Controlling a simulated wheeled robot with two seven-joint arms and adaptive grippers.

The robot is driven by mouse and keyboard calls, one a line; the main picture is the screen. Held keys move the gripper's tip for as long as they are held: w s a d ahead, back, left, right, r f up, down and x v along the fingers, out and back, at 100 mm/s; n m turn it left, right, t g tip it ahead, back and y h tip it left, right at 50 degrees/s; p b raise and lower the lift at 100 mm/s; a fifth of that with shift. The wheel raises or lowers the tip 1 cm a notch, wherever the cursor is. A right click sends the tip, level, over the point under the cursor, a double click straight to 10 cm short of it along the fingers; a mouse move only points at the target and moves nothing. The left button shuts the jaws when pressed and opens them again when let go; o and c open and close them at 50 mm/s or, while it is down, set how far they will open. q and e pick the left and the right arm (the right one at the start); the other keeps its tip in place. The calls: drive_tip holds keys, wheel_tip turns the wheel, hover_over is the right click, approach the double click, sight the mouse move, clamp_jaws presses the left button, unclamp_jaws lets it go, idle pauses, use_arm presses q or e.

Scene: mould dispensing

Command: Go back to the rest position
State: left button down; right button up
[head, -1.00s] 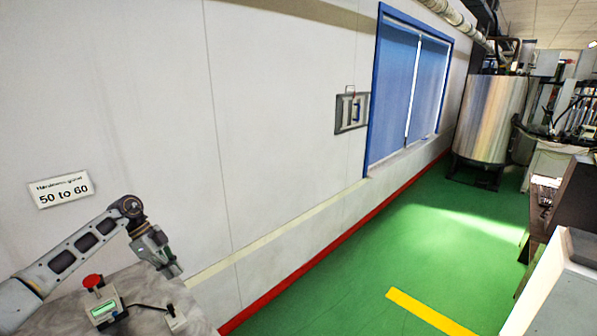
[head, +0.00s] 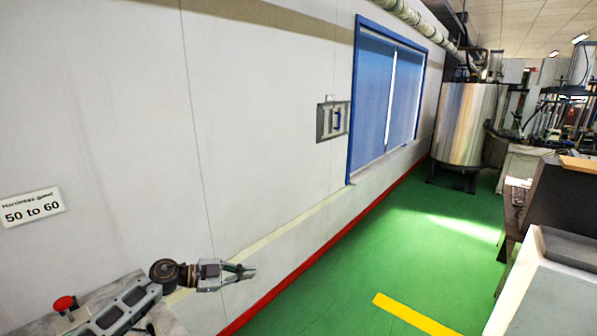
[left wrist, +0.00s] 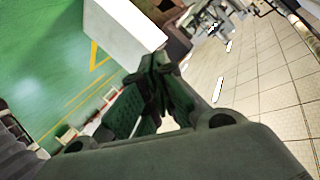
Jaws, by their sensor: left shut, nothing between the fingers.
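My left gripper (head: 241,272) is at the lower left of the head view, at the end of my left arm, which comes in from the bottom left. It points right, in front of the white wall. Its fingers are shut with nothing between them. In the left wrist view the closed fingers (left wrist: 158,85) show in the middle, and the view is tilted. My right gripper is in neither view.
A pale table (head: 165,322) with a red button (head: 65,304) lies under my left arm. A wall sign (head: 32,207) reads "50 to 60". A metal tank (head: 466,125) stands far back. A white cabinet (head: 545,290) is at right. Green floor (head: 340,290) lies clear between.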

use_arm(q)
wheel_tip(320, 180, up, 5)
drive_tip(key=d+n+t+y, duration=0.2)
drive_tip(key=n+t+y, duration=0.2)
drive_tip(key=n+t, duration=0.65)
drive_tip(key=s+a+f+n+g+y, duration=0.4)
drive_tip(key=s+a+f+n+y, duration=0.45)
drive_tip(key=s+f+y, duration=0.35)
drive_tip(key=s+f+m+g+h, duration=0.1)
drive_tip(key=s+f+g, duration=0.3)
drive_tip(key=s, duration=0.7)
drive_tip(key=s+f+g+h, duration=0.1)
drive_tip(key=s+f+g, duration=0.35)
drive_tip(key=s, duration=0.55)
wheel_tip(320, 180, down, 32)
drive_tip(key=s+g, duration=0.2)
drive_tip(key=s, duration=0.1)
drive_tip(key=s+a+f, duration=0.2)
drive_tip(key=s+f, duration=0.8)
drive_tip(key=s, duration=0.1)
drive_tip(key=s+a+f, duration=0.2)
drive_tip(key=s+f, duration=0.8)
drive_tip(key=s, duration=0.1)
drive_tip(key=shift+a+g, duration=0.15)
drive_tip(key=shift+g, duration=0.25)
